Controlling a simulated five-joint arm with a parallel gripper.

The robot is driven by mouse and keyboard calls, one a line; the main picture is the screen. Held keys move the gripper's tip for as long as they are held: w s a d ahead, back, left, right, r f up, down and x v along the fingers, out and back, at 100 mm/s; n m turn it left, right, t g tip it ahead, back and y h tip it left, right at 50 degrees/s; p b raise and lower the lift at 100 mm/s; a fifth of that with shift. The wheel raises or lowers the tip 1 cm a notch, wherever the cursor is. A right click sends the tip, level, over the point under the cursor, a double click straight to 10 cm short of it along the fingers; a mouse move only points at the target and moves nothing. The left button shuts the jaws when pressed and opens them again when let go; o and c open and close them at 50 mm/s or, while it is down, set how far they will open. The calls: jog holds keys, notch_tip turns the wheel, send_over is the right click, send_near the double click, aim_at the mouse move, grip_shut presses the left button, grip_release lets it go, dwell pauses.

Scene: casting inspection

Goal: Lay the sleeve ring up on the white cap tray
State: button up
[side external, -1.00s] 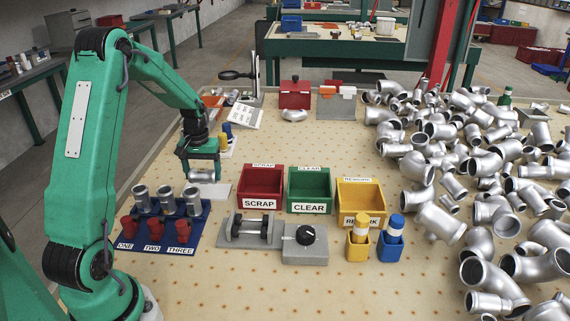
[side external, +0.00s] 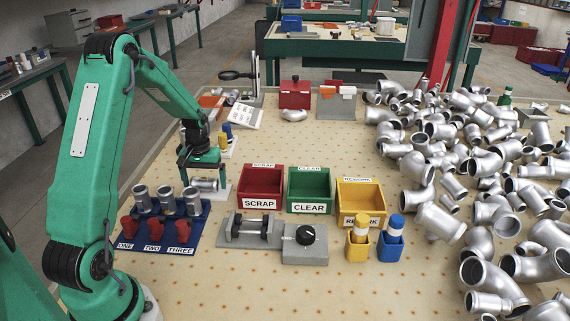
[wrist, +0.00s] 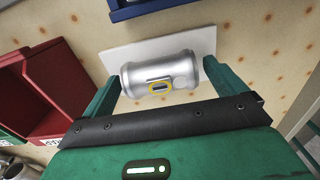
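The sleeve ring (side external: 205,184) is a short silver tube lying on its side at the white cap tray (side external: 221,194), left of the red bin. In the wrist view, the sleeve ring (wrist: 158,72) shows a dark slot ringed in yellow. The white tray (wrist: 152,48) is directly behind it. In the side view my gripper (side external: 203,176) points down over the tray. Whether the ring's underside touches the tray is hard to tell.
Red (side external: 262,186), green (side external: 310,189) and yellow (side external: 360,200) bins stand to the right. A blue rack (side external: 163,232) with silver fittings and red cups is in front. Silver pipes (side external: 480,170) crowd the right side.

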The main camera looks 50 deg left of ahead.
aim_at(204, 178)
jog(key=shift+r, duration=0.15)
notch_tip(204, 178, up, 12)
dwell(0.7)
dwell(0.5)
jog(key=s+d+r+m+t, duration=0.1)
jog(key=s+d+r+m, duration=0.1)
jog(key=d+r, duration=0.45)
jog(key=s+d+r+m+t, duration=0.1)
jog(key=s+d+r+m, duration=0.15)
jog(key=d, duration=0.65)
jog(key=s+d+r+m+t, duration=0.1)
jog(key=s+d+m+t, duration=0.2)
jog(key=s+d, duration=0.7)
jog(key=shift+d+r+m+t, duration=0.15)
jog(key=shift+d+m+t, duration=0.15)
jog(key=shift+d+m, duration=0.6)
jog(key=shift+d, duration=0.15)
